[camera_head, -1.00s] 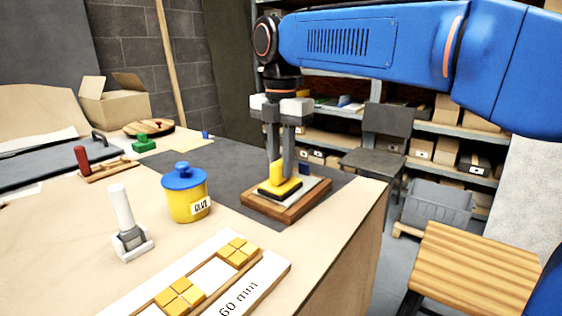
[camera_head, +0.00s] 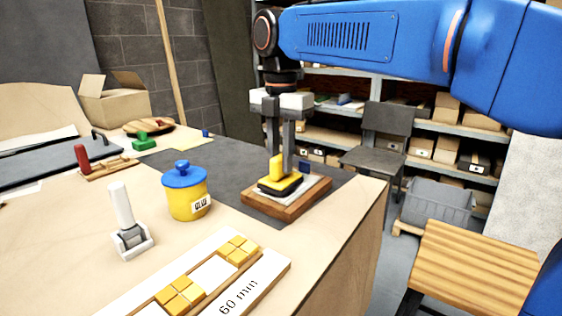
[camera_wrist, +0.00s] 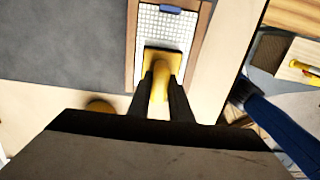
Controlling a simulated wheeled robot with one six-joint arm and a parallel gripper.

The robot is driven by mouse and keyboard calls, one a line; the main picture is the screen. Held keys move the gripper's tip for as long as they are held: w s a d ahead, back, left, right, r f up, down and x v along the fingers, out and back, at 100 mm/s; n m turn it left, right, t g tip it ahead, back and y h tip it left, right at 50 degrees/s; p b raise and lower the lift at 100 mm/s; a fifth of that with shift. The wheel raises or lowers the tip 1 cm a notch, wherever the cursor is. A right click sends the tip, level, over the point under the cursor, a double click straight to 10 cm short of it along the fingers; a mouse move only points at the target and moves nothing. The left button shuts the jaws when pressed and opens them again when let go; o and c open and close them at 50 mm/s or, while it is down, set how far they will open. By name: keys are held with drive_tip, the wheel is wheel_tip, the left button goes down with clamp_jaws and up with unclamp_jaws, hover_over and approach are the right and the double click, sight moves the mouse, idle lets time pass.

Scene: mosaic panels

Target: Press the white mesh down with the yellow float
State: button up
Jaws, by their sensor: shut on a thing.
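The yellow float (camera_head: 277,180), with a dark base, is over the white mesh (camera_head: 318,187) on a wooden board (camera_head: 288,208). In the wrist view the float (camera_wrist: 163,58) covers the near part of the gridded mesh (camera_wrist: 165,32). The mesh's far end shows a blue tab (camera_wrist: 178,10), which also shows in the head view (camera_head: 305,166). My gripper (camera_head: 280,165) is shut on the float's upright handle from above. I cannot tell whether the float's base touches the mesh. The mesh under the float is hidden.
A yellow glue pot (camera_head: 186,198) with a blue lid stands left of the board. The dark mat (camera_head: 235,160) is clear behind. The table edge (camera_head: 375,195) is close on the right.

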drive_tip(key=shift+r, duration=3)
drive_tip(key=shift+w, duration=0.1)
drive_tip(key=shift+w+d+f, duration=0.4)
drive_tip(key=shift+w+f, duration=0.1)
drive_tip(key=shift+f, duration=0.5)
drive_tip(key=shift+w+d+f, duration=0.45)
drive_tip(key=shift+w+f, duration=0.05)
drive_tip(key=shift+f, duration=0.5)
drive_tip(key=shift+w+d+f, duration=0.4)
drive_tip(key=shift+w+f, duration=0.1)
drive_tip(key=shift+f, duration=0.5)
drive_tip(key=shift+f, duration=0.55)
drive_tip(key=shift+r, duration=0.15)
wheel_tip(320, 180, up, 7)
